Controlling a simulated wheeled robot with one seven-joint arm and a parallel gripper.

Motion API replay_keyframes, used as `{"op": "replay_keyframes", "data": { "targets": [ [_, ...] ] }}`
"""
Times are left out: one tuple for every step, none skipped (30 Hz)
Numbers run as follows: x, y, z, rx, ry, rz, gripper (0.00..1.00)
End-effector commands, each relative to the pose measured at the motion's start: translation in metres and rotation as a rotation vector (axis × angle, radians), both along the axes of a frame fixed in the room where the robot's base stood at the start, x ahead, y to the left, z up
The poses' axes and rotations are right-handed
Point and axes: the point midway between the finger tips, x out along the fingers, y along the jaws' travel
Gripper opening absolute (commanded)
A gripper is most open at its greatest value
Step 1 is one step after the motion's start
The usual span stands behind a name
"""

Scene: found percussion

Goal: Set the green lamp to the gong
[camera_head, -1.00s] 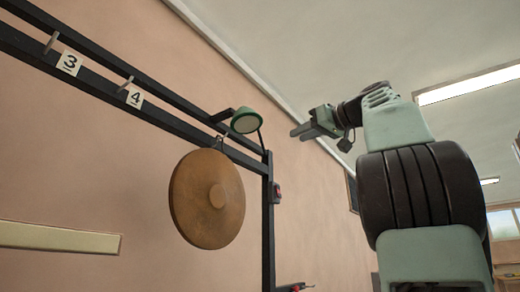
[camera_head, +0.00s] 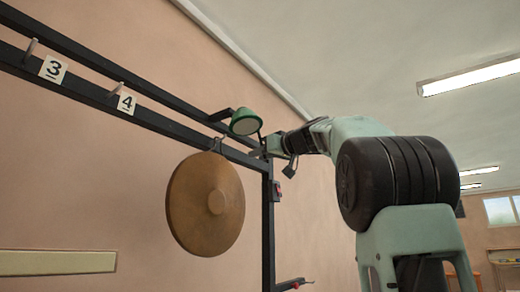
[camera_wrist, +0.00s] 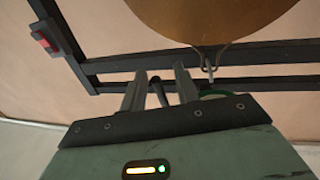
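The green lamp (camera_head: 245,122) is mounted at the right end of the black frame, just above the gong. The round brown gong (camera_head: 205,204) hangs from a hook on the frame; its edge also shows in the wrist view (camera_wrist: 195,18). My gripper (camera_head: 262,150) is right beside the lamp, at its lower right. In the wrist view its two fingers (camera_wrist: 159,88) are apart, with a thin dark rod (camera_wrist: 157,92) showing between them. I cannot tell whether they touch it. The lamp's green rim (camera_wrist: 213,95) shows partly behind the right finger.
The black frame's upright (camera_head: 268,225) carries a red switch-like part (camera_head: 277,190). Cards marked 3 (camera_head: 53,69) and 4 (camera_head: 126,102) sit below pegs on the rail. A pale bar (camera_head: 58,262) is on the wall at lower left. Open room lies to the right.

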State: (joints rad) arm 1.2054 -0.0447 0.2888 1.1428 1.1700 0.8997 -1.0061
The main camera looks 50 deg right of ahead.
Motion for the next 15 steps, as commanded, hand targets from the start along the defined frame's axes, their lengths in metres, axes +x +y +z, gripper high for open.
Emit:
{"op": "replay_keyframes", "data": {
  "targets": [
    [0.0031,-0.0006,0.0008,0.001,0.002,0.001,0.31],
    [0.0044,-0.0007,0.0003,0.000,0.002,0.001,0.31],
    [0.0055,-0.0007,-0.0002,0.000,0.002,0.001,0.31],
    [0.0060,-0.0008,-0.0005,0.000,0.001,0.000,0.31],
    [0.0063,-0.0008,-0.0007,0.000,0.001,0.000,0.31],
    [0.0065,-0.0009,-0.0010,0.000,0.001,0.000,0.31],
    [0.0066,-0.0008,-0.0011,0.000,0.001,0.000,0.31],
    [0.0065,-0.0008,-0.0011,0.000,0.001,0.000,0.31],
    [0.0064,-0.0008,-0.0012,0.000,0.001,0.000,0.31],
    [0.0064,-0.0008,-0.0012,0.000,0.001,0.000,0.31],
    [0.0063,-0.0008,-0.0011,0.000,0.001,0.000,0.31],
    [0.0063,-0.0008,-0.0011,0.000,0.001,0.000,0.22],
    [0.0062,-0.0007,-0.0010,0.000,0.001,0.000,0.14],
    [0.0062,-0.0007,-0.0010,0.000,0.001,0.000,0.06],
    [0.0061,-0.0007,-0.0009,0.000,0.001,0.000,0.00]
  ]
}}
